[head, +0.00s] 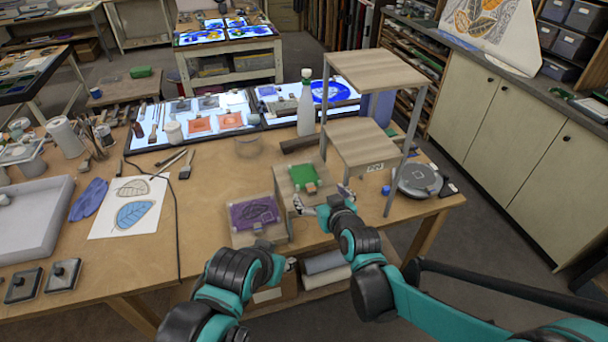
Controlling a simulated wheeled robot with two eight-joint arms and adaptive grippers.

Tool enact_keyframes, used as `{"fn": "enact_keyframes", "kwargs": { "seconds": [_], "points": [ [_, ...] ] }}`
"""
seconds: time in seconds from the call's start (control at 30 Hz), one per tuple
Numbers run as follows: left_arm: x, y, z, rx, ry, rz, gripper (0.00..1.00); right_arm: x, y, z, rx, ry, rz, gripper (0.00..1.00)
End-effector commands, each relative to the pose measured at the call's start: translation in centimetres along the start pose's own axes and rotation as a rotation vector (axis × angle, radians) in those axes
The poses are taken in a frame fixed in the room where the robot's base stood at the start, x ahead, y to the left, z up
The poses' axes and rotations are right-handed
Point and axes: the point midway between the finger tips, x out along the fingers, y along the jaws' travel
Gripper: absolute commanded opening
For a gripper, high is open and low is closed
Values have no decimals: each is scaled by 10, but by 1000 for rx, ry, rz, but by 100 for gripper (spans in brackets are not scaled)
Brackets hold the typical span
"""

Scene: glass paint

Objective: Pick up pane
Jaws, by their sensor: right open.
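A green pane (303,174) lies on a wooden block stand (288,185), with a small tan tab (311,187) at its near edge. A purple pane (254,212) with a dark leaf-like pattern lies on a lower pale stand (241,238) to the left, with a small grey tab at its near edge. My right gripper (308,205) is open beside the near side of the green pane's stand, just below the tan tab; contact cannot be told. My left gripper (268,250) is near the front of the purple pane's stand; its fingers are not clear.
A two-tier wooden shelf (375,70) on metal legs stands close to the right of the green pane. A white bottle (306,105) and light panels with orange panes (200,124) are behind. A round grey device (419,180) sits at right.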

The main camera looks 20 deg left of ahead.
Motion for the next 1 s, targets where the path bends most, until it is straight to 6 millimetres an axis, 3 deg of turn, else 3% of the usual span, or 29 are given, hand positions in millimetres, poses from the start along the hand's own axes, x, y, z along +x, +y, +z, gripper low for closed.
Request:
{"fn": "enact_keyframes", "kwargs": {
  "seconds": [0.43,0.73,0.77,0.97,1.0],
  "points": [
    [9,0,7,0,0,0,40,61,-7,7,1,-2,1,97],
    [9,0,6,0,0,0,40,68,-6,6,1,-2,1,97],
    [9,0,6,0,0,0,40,68,-6,6,1,-2,1,94],
    [9,0,6,0,0,0,40,68,-6,6,1,-2,1,41],
    [9,0,6,0,0,0,40,68,-6,6,1,-3,1,40]
  ]
}}
